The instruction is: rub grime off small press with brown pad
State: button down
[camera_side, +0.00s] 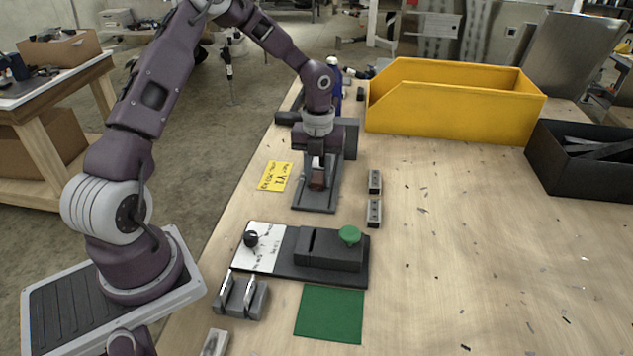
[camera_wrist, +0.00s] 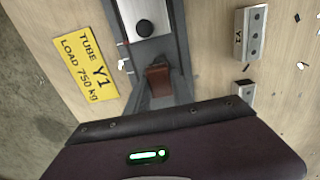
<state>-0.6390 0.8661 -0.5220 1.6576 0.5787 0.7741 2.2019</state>
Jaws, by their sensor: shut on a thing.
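The small press (camera_side: 315,203) is a dark grey metal stand on the wooden bench, with a flat base plate and a body behind. My gripper (camera_side: 317,172) points down over its base plate, shut on a small brown pad (camera_side: 317,183). The pad is low, at or just above the plate; contact cannot be told. In the wrist view the brown pad (camera_wrist: 157,78) shows over the grey press (camera_wrist: 180,88), below a bright plate with a dark round knob. No grime can be made out, and the surface under the pad is hidden.
A yellow label (camera_side: 275,176) lies left of the press, and two small metal blocks (camera_side: 375,198) stand right of it. A black fixture with a green knob (camera_side: 350,235) and a green mat (camera_side: 330,314) are nearer. A yellow bin (camera_side: 450,117) stands behind right. The right bench has scattered shavings.

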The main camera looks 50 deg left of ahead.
aim_at(320, 166)
jog(key=shift+w+a+f, duration=0.15)
jog(key=shift+w+a, duration=1.2)
jog(key=shift+r, duration=3.05)
notch_tip(320, 166, up, 3)
